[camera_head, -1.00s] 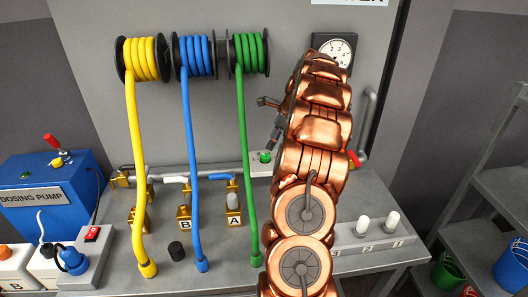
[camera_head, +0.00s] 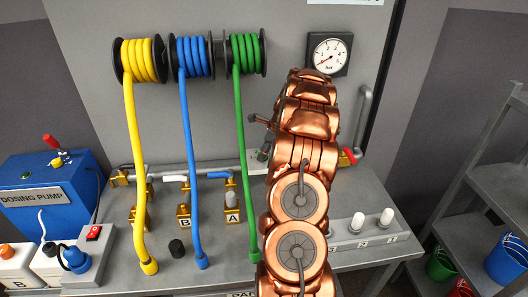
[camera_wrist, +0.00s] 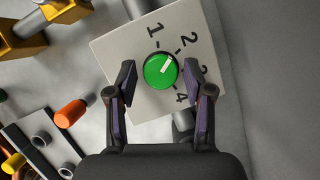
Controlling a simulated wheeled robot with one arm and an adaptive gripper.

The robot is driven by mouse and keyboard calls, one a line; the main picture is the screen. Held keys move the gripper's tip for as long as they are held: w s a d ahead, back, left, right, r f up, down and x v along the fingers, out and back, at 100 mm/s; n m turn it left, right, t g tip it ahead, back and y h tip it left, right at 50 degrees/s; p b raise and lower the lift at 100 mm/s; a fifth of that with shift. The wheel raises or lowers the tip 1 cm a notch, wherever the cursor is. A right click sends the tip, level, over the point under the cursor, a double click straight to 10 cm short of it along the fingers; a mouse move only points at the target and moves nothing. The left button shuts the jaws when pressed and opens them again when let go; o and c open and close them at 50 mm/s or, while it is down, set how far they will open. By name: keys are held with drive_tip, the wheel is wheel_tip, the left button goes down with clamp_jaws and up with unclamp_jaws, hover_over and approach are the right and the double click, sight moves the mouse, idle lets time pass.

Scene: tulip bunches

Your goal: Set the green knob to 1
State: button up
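The green knob (camera_wrist: 160,70) sits on a pale square plate (camera_wrist: 110,48) marked 1, 2, 3 and 4 in the wrist view. Its white pointer line is turned toward the 2. My gripper (camera_wrist: 160,72) is open, with one finger on each side of the knob. A narrow gap seems to show between each finger and the knob; I cannot tell whether either touches. The right finger partly covers the 3. In the head view my copper arm hides most of the knob and the gripper.
A pressure gauge (camera_head: 330,57) hangs on the back panel. The green hose (camera_head: 241,160), blue hose (camera_head: 191,160) and yellow hose (camera_head: 136,160) hang left of my arm. A pipe with a red end (camera_head: 348,156) is close on its right. White knobs (camera_head: 386,217) stand at the bench's right.

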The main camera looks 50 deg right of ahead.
drive_tip(key=c, duration=0.8)
drive_tip(key=shift+c, duration=0.2)
drive_tip(key=shift+d+b, duration=0.1)
drive_tip(key=shift+b, duration=0.2)
drive_tip(key=n+y+b, duration=0.1)
drive_tip(key=n+b, duration=0.1)
drive_tip(key=n, duration=0.1)
drive_tip(key=shift+w+f+g, duration=0.15)
drive_tip(key=shift+g, duration=0.25)
drive_tip(key=shift+n+g+y+b, duration=0.4)
drive_tip(key=shift+n+g+b, duration=0.45)
drive_tip(key=shift+n, duration=1.65)
drive_tip(key=o, duration=1.2)
drive_tip(key=shift+c, duration=0.2)
drive_tip(key=shift+r, duration=0.2)
